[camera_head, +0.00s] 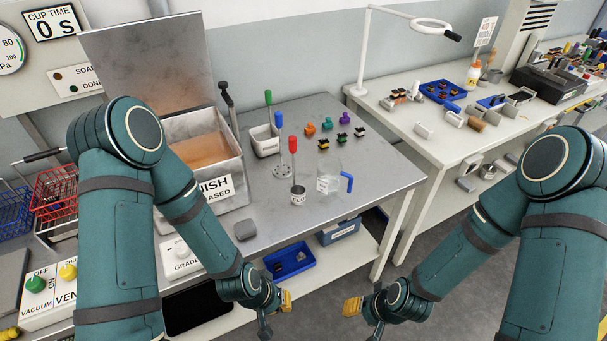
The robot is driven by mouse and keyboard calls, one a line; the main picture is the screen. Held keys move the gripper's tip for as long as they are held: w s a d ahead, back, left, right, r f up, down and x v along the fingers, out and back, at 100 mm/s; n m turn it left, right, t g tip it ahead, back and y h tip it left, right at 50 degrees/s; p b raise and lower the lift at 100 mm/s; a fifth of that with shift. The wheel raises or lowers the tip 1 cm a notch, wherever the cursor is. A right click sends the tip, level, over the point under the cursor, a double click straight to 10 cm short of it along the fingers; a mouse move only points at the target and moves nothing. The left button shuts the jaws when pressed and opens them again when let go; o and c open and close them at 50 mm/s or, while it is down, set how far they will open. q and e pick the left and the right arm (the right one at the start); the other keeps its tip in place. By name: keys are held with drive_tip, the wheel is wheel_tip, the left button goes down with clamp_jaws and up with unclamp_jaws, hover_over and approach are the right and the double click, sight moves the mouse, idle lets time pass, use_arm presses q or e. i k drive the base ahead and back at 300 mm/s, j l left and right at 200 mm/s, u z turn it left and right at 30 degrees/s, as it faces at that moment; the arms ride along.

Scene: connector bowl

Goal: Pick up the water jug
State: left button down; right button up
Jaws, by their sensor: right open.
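The water jug (328,181) is a clear vessel with a blue handle on its right side. It stands upright near the front right of the grey metal bench (262,205). My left gripper (277,309) is in front of the bench and lower in the picture than the jug, apart from it; its fingers are too unclear to tell open from shut. My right gripper (362,314) is open and empty, in front of the bench's right end, also apart from the jug. Nothing hides the jug.
An open-lidded metal tank (213,140) is at the left. A white table (400,140) stands right, beyond a gap.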

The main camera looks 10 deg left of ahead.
sight(329, 169)
drive_tip(key=i+l, duration=0.15)
drive_tip(key=l, duration=0.2)
drive_tip(key=i+l, duration=0.15)
drive_tip(key=l, duration=0.2)
drive_tip(key=i+l+u, duration=0.2)
drive_tip(key=l, duration=0.2)
drive_tip(key=l+u, duration=0.2)
drive_tip(key=l, duration=0.2)
